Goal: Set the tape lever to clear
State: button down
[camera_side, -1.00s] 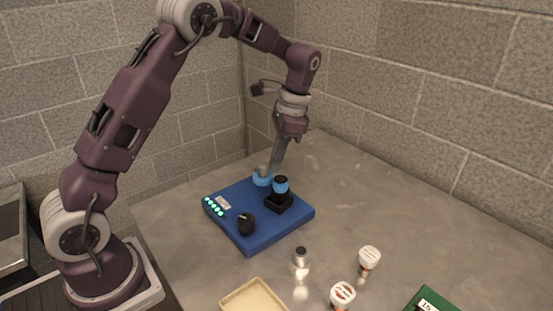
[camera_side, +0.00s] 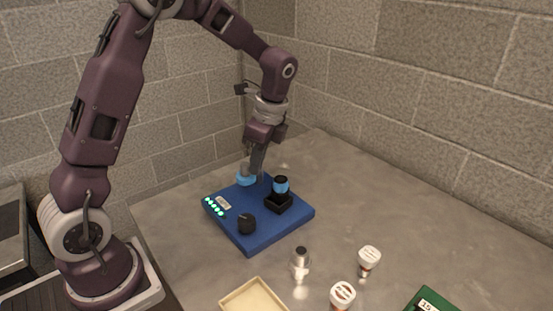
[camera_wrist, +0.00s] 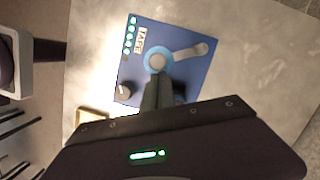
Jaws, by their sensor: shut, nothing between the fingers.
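The blue panel (camera_side: 270,230) has a white label reading TAPE in the wrist view (camera_wrist: 143,40). The tape lever shows as a light-blue round piece (camera_side: 246,178) on the panel's back part. In the wrist view this piece (camera_wrist: 157,62) has a grey centre, and a grey rounded bar (camera_wrist: 190,51) extends to its right. My gripper (camera_side: 257,172) points down with its fingers shut and empty, right beside the light-blue piece. In the wrist view its fingertips (camera_wrist: 160,76) overlap the piece's near edge. I cannot tell whether they touch. No clear marking is readable.
The panel also carries green lights (camera_side: 213,206), a black knob (camera_side: 247,224) and a black block (camera_side: 279,203) with a blue-banded top close to my gripper. Two white-capped bottles (camera_side: 369,257), a silver-coloured item (camera_side: 300,262) and a tray (camera_side: 253,298) stand in front.

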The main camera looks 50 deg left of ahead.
jog(key=shift+s+a+m, duration=0.5)
jog(key=shift+s+m, duration=0.05)
jog(key=shift+m, duration=0.25)
jog(key=shift+s+a, duration=0.25)
jog(key=shift+a, duration=0.05)
jog(key=shift+s+a, duration=0.15)
jog(key=shift+a, duration=0.05)
jog(key=w+d+r, duration=0.2)
jog(key=d+r, duration=0.4)
jog(key=r, duration=0.3)
jog(key=shift+d+r, duration=0.3)
jog(key=shift+r, duration=0.1)
